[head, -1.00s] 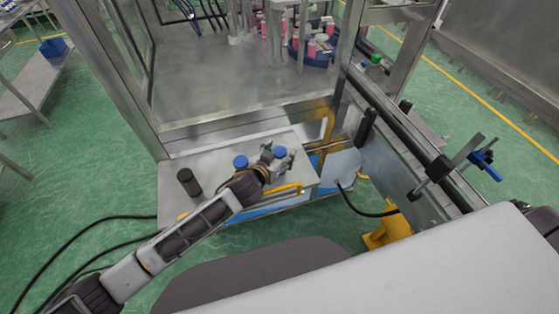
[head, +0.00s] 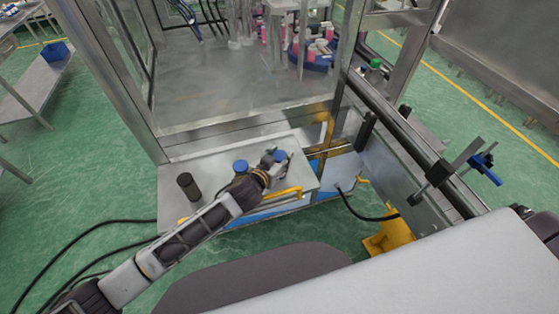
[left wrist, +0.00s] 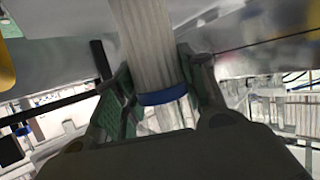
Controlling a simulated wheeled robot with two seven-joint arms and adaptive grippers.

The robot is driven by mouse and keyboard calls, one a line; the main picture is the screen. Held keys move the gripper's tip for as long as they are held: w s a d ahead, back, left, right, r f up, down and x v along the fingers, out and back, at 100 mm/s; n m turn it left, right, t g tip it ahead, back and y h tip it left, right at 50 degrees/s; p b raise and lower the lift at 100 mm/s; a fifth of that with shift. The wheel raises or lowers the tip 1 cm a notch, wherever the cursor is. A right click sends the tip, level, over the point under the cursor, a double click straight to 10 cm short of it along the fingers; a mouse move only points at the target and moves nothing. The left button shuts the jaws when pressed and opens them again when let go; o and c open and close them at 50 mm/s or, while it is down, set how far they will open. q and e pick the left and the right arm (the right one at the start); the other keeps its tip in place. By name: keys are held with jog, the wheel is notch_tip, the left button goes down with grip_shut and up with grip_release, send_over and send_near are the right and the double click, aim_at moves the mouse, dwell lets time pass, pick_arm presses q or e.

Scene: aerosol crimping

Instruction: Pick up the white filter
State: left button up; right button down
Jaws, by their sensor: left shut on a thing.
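The white filter (left wrist: 147,40) is a pale ridged cylinder with a blue end (left wrist: 162,95) in the left wrist view. My left gripper (left wrist: 160,88) has one finger on each side of it, close to the blue end, and is shut on it. In the head view, my left gripper (head: 270,160) is over the grey cabinet top, beside a blue cap (head: 280,155). The filter's white body is not visible in the head view. A second blue cap (head: 240,166) is to the left, apart from the fingers. My right gripper is not in view.
A black cylinder (head: 188,187) stands on the left of the cabinet top (head: 215,178). A yellow handle (head: 283,193) runs along its front right. A metal-framed enclosure (head: 215,75) rises behind. A rail with a blue clamp (head: 480,160) is at right.

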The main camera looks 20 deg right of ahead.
pick_arm(q)
jog(key=shift+r+b, duration=0.55)
jog(key=shift+r, duration=4.45)
